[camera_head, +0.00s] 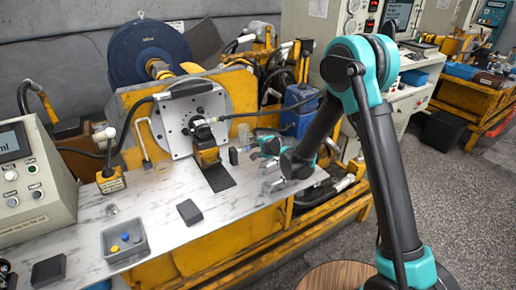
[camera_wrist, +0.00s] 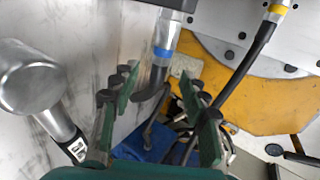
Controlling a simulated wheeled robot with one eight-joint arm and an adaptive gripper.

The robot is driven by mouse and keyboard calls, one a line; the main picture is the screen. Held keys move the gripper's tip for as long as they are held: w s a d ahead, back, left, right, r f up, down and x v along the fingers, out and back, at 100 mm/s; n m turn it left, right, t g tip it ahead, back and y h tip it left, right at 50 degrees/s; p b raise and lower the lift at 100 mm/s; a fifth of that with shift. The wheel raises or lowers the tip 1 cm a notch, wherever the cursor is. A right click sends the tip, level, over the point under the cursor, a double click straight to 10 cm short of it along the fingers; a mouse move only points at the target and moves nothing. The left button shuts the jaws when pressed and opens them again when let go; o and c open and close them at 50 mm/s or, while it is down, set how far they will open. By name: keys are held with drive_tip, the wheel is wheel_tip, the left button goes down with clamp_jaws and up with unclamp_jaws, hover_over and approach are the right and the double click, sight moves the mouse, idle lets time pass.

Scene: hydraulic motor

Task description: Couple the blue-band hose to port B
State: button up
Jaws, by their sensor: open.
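The blue-band hose (camera_wrist: 163,52) shows in the wrist view as a silver end with a blue band and a black hose curving down below it. Its upper end meets or passes behind a dark block at the top edge; I cannot tell whether they are joined. My gripper (camera_wrist: 158,84) is open, its green fingers either side of the lower hose in the picture, with no clear contact. In the head view my gripper (camera_head: 262,150) is at the bench's right end, right of the grey motor plate (camera_head: 178,126). I cannot identify port B.
A yellow-band hose (camera_wrist: 274,14) is at the wrist view's upper right. A large metal cylinder (camera_wrist: 28,78) is at its left. In the head view, a grey bin (camera_head: 125,250) and a dark block (camera_head: 189,212) sit on the bench; a blue canister (camera_head: 300,105) stands behind my gripper.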

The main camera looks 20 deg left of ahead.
sight(251, 147)
drive_tip(key=shift+x, duration=2.55)
clamp_jaws()
